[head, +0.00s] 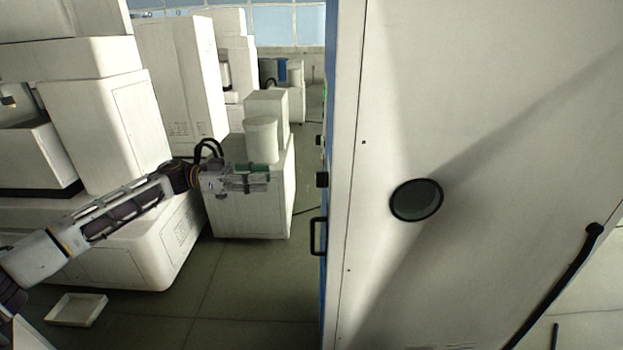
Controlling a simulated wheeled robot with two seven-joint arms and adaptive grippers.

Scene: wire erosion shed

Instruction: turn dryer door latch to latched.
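A tall white cabinet (480,100) with a narrow blue front edge fills the right half, seen mostly from its side; it looks like the dryer. On its front, seen edge-on, are a black bar handle (317,237) and a small black knob-like part (322,180) above it, possibly the latch. Its setting cannot be read from this angle. My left gripper (264,179) is level with that part, to its left and apart from it, pointing right. Its fingers are small and overlap a green piece, so their opening is unclear. My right gripper is out of view.
White machines (100,120) stand at the left, and a white cabinet (250,205) with a round canister (261,140) stands behind my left gripper. A shallow white tray (76,310) lies on the floor. Floor (250,290) before the handle is clear.

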